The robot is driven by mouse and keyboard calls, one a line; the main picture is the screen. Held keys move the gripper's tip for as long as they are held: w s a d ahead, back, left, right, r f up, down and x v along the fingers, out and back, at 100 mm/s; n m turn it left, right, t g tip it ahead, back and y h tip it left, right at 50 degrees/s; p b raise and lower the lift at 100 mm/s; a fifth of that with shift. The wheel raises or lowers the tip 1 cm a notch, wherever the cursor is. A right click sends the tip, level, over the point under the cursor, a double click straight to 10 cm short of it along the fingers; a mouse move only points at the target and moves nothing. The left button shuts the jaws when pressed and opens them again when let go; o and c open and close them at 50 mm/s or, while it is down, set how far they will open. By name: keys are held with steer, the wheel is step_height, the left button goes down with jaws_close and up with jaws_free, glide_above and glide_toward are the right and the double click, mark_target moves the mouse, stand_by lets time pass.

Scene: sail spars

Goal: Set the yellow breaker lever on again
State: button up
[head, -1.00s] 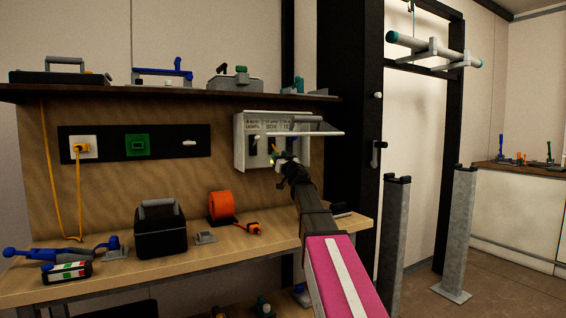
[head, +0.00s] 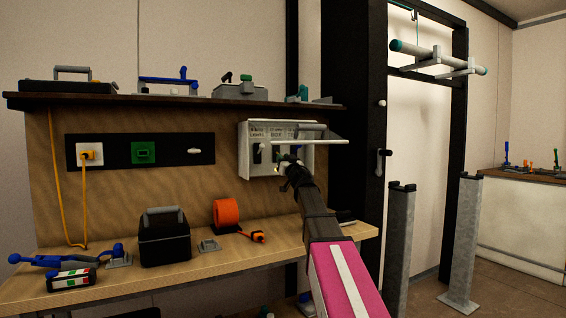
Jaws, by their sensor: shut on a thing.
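The breaker box (head: 247,166) is a pale grey panel on the back board above the bench, with a raised cover, labels and dark lever slots. A black lever (head: 257,152) shows at its left slot. My gripper (head: 284,164) is at the middle slot, against the front of the box. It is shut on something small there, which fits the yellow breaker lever. My gripper hides most of that lever, so its exact position cannot be told.
The raised cover (head: 310,142) juts out just above my gripper. The bench (head: 215,268) below holds a black case (head: 164,238), an orange reel (head: 226,213) and a battery-like block (head: 71,280). A dark post (head: 357,120) stands right of the box.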

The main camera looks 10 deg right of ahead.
steer(key=shift+s+r, duration=0.15)
steer(key=shift+r, duration=0.7)
steer(key=shift+r, duration=0.9)
steer(key=shift+w+r, duration=0.2)
steer(key=shift+r, duration=0.55)
